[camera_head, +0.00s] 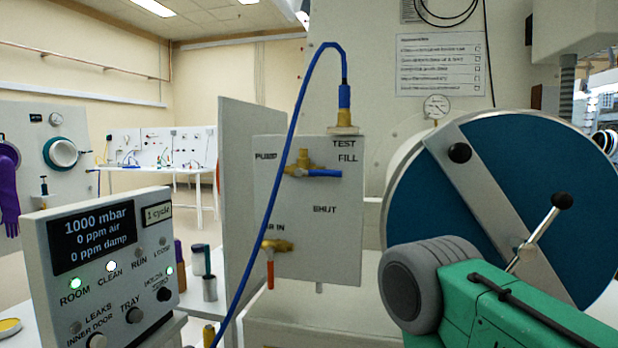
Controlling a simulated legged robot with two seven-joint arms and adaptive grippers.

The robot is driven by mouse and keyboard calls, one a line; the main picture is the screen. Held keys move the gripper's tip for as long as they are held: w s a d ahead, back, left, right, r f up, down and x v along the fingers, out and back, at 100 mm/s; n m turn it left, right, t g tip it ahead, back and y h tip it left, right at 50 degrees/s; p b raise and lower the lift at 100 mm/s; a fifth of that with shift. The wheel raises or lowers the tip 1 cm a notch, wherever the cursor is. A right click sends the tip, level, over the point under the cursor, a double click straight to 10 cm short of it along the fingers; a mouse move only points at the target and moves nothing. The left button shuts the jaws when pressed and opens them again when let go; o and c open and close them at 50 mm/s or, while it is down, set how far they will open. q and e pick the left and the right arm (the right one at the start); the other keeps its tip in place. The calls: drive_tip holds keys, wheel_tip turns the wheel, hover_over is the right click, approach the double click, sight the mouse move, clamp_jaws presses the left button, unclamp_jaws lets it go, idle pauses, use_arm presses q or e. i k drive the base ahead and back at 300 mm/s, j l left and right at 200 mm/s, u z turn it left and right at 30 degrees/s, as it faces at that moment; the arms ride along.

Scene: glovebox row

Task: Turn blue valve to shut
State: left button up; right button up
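The blue valve (323,173) is on a pale panel (300,240) in the middle of the view. Its brass body sits left of the blue lever, which lies level and points right. The word PUMP is to the left of it, TEST and FILL are above right, and SHUT is below. The lever does not point at SHUT. A green and grey arm part, which looks like mine, fills the lower right. Neither of my grippers shows, and nothing visible touches the blue valve.
A red-handled valve (270,273) hangs lower left on the panel. A blue hose (296,133) arcs in front of the panel to a top fitting. A large blue round door (400,200) with a bar stands right. A control box (100,265) stands front left.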

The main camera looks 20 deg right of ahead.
sight(299, 172)
drive_tip(key=l+z, duration=0.2)
drive_tip(key=l, duration=0.55)
drive_tip(key=i+l+z, duration=0.2)
drive_tip(key=l, duration=0.55)
drive_tip(key=k, duration=0.1)
